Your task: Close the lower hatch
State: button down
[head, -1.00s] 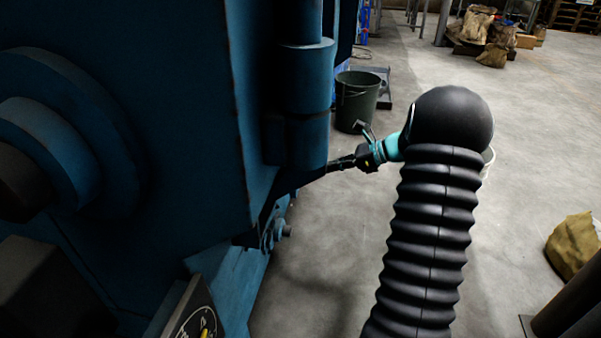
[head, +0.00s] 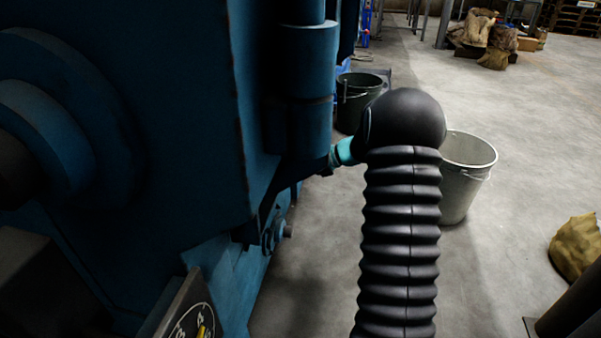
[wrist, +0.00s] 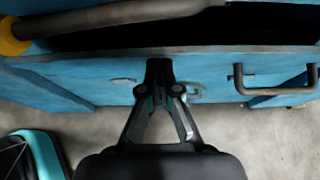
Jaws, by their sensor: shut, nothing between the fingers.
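In the wrist view, a blue panel (wrist: 215,68) with a dark bar handle (wrist: 275,88) at its right spans the picture below a long dark opening. It looks like the lower hatch, but I cannot tell how far it stands open. My gripper (wrist: 159,65) is shut and empty, its tips at the panel's edge, left of the handle. I cannot tell whether they touch it. In the head view, the blue machine (head: 190,130) hides my gripper and the hatch front. Only a teal part of my wrist shows beside the machine's corner.
A grey bar with a yellow end (wrist: 12,38) crosses the top of the wrist view. In the head view, a pale bucket (head: 465,175) stands right of my arm and a dark green bucket (head: 352,105) behind it. A sack (head: 577,247) lies far right. Open concrete floor lies between.

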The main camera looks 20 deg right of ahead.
jog(key=shift+a, duration=0.1)
jog(key=shift+w+a+r+p, duration=0.3)
jog(key=shift+a+p, duration=0.05)
jog(key=shift+a, duration=0.15)
jog(key=shift+w+a+r+p, duration=0.25)
jog(key=shift+a+p, duration=0.1)
jog(key=shift+a, duration=0.1)
jog(key=shift+d, duration=0.1)
